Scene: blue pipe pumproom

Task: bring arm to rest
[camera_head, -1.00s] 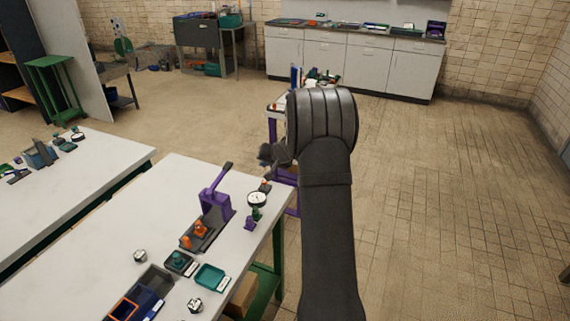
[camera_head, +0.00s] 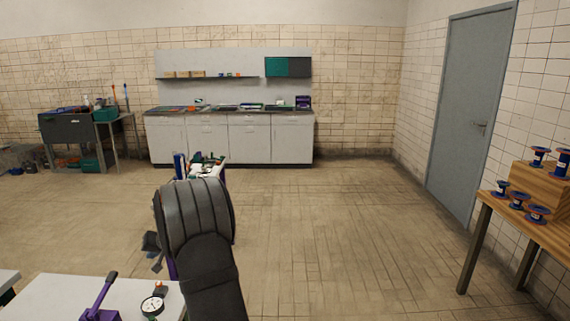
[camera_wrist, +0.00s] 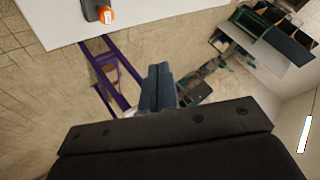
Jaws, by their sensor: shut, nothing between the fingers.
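My gripper (camera_wrist: 158,88) shows in the wrist view with its two fingers together and nothing between them. It is in the air, apart from the white table (camera_wrist: 50,20) at the upper left of that view. In the head view my dark arm rises from the bottom centre and hides most of the gripper. A small dark part of the gripper (camera_head: 153,250) sticks out left of the arm, above and beyond the near white table (camera_head: 50,292).
The near table carries a purple lever press (camera_head: 100,305) and a round dial gauge (camera_head: 152,305). A small cluttered white table stands behind my arm. A wooden bench (camera_head: 545,222) with blue spools is at the right. Open tiled floor lies between, before the cabinets (camera_head: 230,138).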

